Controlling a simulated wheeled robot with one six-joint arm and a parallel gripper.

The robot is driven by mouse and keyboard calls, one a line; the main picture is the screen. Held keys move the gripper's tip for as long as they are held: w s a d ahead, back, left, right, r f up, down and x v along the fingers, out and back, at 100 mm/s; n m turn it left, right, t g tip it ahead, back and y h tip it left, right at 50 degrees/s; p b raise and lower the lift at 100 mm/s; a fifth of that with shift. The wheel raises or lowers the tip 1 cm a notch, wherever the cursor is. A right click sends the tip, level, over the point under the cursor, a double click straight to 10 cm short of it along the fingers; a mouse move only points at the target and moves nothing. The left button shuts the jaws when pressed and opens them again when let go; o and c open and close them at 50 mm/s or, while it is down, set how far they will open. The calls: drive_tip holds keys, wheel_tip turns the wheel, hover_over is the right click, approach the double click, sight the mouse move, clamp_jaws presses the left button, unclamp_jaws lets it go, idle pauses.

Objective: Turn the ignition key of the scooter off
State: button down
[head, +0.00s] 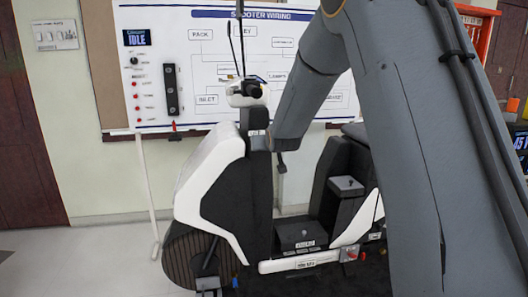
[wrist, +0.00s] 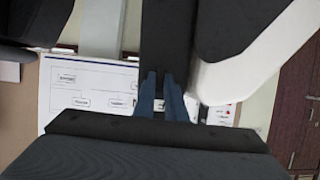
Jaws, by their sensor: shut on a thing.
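The scooter (head: 212,165) stands in the middle of the head view, with a white and black front shield and a dark steering column (head: 258,165). My arm reaches down from the upper right to the upper part of this column, just below the handlebar. My gripper (wrist: 159,95) shows in the wrist view as two blue fingers close together against a dark upright part of the scooter. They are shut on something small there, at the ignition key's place. The key itself is hidden by the fingers, so its angle cannot be told.
A scooter wiring board (head: 205,60) hangs on the wall behind, with a small display reading IDLE (head: 137,37). The scooter's black handlebar parts and white front panel (wrist: 255,62) lie close around the gripper. Open floor (head: 80,265) is at the left.

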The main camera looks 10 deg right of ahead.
drive_tip(key=shift+r, duration=0.1)
idle(0.5)
drive_tip(key=c, duration=1.8)
unclamp_jaws()
drive_tip(key=b+v, duration=0.1)
drive_tip(key=v, duration=0.6)
drive_tip(key=shift+s, duration=0.4)
drive_tip(key=shift+r, duration=0.1)
